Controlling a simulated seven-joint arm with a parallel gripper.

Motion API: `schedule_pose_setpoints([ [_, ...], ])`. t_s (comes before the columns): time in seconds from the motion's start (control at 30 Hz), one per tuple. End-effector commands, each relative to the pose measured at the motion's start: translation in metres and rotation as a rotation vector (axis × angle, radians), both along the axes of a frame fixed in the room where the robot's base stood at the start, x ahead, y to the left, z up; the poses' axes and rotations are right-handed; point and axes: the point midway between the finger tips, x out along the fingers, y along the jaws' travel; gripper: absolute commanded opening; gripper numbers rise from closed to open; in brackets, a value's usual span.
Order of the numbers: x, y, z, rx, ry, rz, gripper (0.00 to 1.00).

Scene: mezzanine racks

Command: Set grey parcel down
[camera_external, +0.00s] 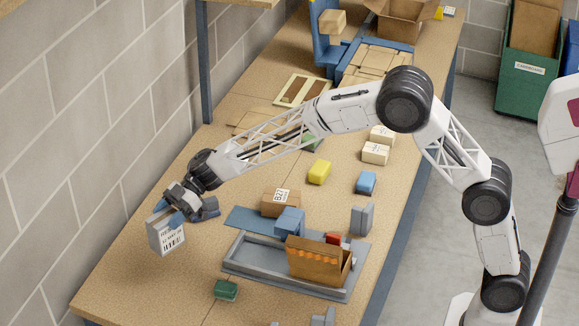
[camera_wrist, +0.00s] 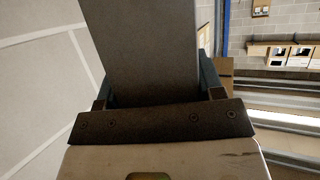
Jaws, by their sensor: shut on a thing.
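The grey parcel (camera_external: 166,237) is a box with a white barcode label on the side facing the outside camera. My gripper (camera_external: 172,212) is shut on its upper part and holds it near the left side of the table, close to the block wall. I cannot tell whether the parcel's bottom touches the table. In the wrist view the parcel (camera_wrist: 152,50) fills the upper middle as a plain grey face between my gripper's fingers (camera_wrist: 158,90). Its lower end is not clear there.
The wooden table (camera_external: 150,290) has bare surface around the parcel. To the right stand a grey tray (camera_external: 240,268) with a brown box (camera_external: 318,262), a brown "B2" carton (camera_external: 280,203) and blue boxes (camera_external: 289,221). A small green box (camera_external: 226,290) lies in front.

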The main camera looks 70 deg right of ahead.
Motion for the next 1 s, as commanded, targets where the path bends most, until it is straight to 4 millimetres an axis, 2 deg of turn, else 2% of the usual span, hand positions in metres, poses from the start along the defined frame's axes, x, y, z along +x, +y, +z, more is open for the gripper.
schedule_pose_setpoints([
  [0.1,0.0,0.0,-0.016,-0.001,0.001,0.001,0.29],
  [0.23,0.0,0.0,-0.026,0.0,0.0,0.0,0.29],
  [0.67,0.0,0.0,-0.031,0.0,-0.001,0.0,0.29],
  [1.0,0.0,0.0,-0.067,-0.001,0.001,0.0,0.29],
])
